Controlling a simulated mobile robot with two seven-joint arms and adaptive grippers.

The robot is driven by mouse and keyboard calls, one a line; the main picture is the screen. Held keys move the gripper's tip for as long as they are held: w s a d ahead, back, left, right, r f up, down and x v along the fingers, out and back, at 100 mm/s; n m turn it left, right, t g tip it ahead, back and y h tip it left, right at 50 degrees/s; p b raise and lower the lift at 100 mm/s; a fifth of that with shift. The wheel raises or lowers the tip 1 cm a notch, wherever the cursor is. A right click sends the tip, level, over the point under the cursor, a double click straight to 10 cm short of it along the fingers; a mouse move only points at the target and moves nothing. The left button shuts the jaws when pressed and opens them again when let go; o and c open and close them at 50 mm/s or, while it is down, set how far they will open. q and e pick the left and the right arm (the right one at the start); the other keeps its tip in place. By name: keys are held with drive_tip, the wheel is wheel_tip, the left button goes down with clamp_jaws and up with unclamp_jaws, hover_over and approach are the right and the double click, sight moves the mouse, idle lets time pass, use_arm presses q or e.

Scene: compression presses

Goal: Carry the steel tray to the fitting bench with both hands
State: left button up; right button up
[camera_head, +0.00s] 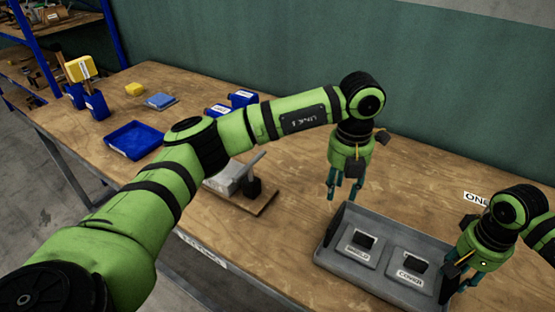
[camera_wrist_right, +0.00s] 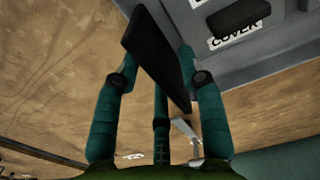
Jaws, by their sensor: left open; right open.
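The grey steel tray (camera_head: 368,280) lies on the wooden bench, with a black handle (camera_head: 336,224) at its left end. Two labelled grey pieces sit in it; the right one (camera_head: 411,272) reads COVER. My left gripper (camera_head: 343,193) is open, pointing down above the tray's left end, apart from the handle. My right gripper (camera_head: 461,281) is at the tray's right end. In the right wrist view its open fingers (camera_wrist_right: 158,85) are on either side of the black right handle (camera_wrist_right: 155,50); I cannot tell whether they touch it. The tray's edge (camera_wrist_right: 270,75) is beside it.
A wooden board with a grey device (camera_head: 232,180) sits left of the tray, under my left arm. Blue bins and a blue tray (camera_head: 135,139) stand further left. A label (camera_head: 476,198) lies behind the tray. A green wall (camera_head: 230,45) bounds the back.

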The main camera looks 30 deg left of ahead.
wheel_tip(320, 180, up, 12)
idle(0.6)
drive_tip(key=shift+f, duration=0.1)
idle(0.4)
